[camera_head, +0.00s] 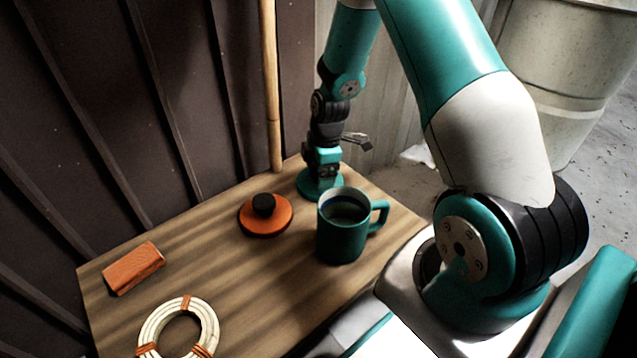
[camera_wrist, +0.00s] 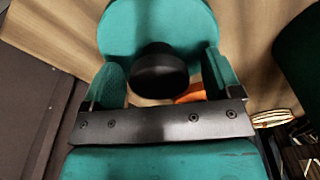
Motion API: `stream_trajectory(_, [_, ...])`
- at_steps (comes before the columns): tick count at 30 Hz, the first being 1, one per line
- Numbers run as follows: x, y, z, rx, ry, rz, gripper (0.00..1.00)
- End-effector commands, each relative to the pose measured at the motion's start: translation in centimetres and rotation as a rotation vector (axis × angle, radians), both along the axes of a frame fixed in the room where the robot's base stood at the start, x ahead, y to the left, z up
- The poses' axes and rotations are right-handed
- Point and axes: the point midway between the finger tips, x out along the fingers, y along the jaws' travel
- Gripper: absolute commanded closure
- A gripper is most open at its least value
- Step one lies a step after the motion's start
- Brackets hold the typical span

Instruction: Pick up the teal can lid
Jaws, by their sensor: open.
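The teal can lid (camera_head: 309,187) lies on the wooden table near its back corner, behind the mug. In the wrist view the lid (camera_wrist: 157,22) is a flat teal disc with a round black knob (camera_wrist: 160,75). My gripper (camera_head: 322,163) points down just above the lid. In the wrist view my gripper (camera_wrist: 163,78) is open, with one teal finger on each side of the knob. I cannot tell whether the fingers touch the knob. My gripper hides part of the lid in the head view.
A teal mug (camera_head: 341,240) stands close in front of the lid. An orange lid with a black knob (camera_head: 265,217) lies to its left. An orange block (camera_head: 134,268) and a rattan coil (camera_head: 150,326) lie farther left. A pole (camera_head: 270,90) stands behind the table (camera_head: 220,260).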

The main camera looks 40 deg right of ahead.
Motion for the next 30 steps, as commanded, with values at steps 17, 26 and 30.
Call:
stream_trajectory(17, [0.0, 0.0, 0.2, 0.000, -0.001, 0.000, 0.70])
stream_trajectory(26, [0.1, 0.0, 2.4, -0.001, -0.003, 0.000, 0.70])
stream_trajectory(30, [0.1, 0.0, 5.5, -0.002, -0.005, -0.001, 0.70])
